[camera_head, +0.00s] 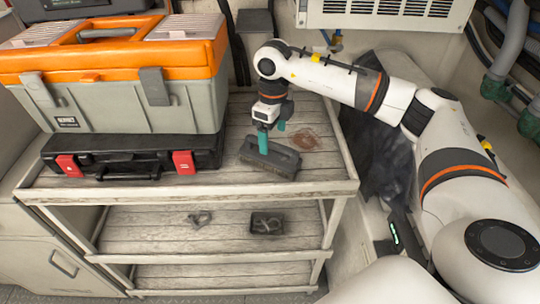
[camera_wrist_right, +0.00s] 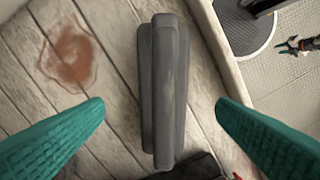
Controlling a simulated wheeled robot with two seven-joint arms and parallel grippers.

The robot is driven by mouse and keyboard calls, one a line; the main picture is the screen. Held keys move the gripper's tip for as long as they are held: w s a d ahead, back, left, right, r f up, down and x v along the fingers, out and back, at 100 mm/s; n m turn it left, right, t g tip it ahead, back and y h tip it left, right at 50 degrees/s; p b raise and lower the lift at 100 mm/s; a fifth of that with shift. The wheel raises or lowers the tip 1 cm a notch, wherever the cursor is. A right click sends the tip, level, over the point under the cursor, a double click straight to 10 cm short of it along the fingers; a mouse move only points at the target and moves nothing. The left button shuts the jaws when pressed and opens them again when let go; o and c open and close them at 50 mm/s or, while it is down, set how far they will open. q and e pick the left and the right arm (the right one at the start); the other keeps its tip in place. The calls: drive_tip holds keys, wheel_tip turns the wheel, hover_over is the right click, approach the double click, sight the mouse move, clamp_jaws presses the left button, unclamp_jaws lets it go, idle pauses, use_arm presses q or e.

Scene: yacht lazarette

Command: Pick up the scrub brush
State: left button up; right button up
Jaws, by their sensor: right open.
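The scrub brush (camera_head: 283,162) is a dark grey block lying on the top shelf of the wooden rack, right of the black case. In the right wrist view the brush (camera_wrist_right: 168,90) runs lengthwise up the middle of the picture, between the two teal fingers. My right gripper (camera_head: 272,134) is open and points down over the brush, one finger in front of it and one behind in the head view. In the wrist view its fingers (camera_wrist_right: 160,104) stand apart from the brush on both sides. My left gripper is not in view.
An orange and grey toolbox (camera_head: 120,100) sits on a black case (camera_head: 130,155), left of the brush. A rusty stain (camera_head: 305,138) marks the shelf (camera_head: 325,165). A shackle (camera_head: 199,219) and a small dark tray (camera_head: 267,223) are on the shelf below.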

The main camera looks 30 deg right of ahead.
sight(272, 143)
drive_tip(key=f, duration=0.1)
drive_tip(key=f+p, duration=0.1)
drive_tip(key=f, duration=0.2)
drive_tip(key=shift+a+f+p, duration=0.2)
drive_tip(key=shift+a+p, duration=0.05)
drive_tip(key=shift+p, duration=0.1)
drive_tip(key=shift+f, duration=0.45)
drive_tip(key=c, duration=1.1)
wheel_tip(272, 143, up, 10)
drive_tip(key=shift+r+b, duration=0.1)
drive_tip(key=shift+b, duration=0.9)
drive_tip(key=shift+c, duration=0.2)
drive_tip(key=o, duration=0.5)
drive_tip(key=c, duration=0.3)
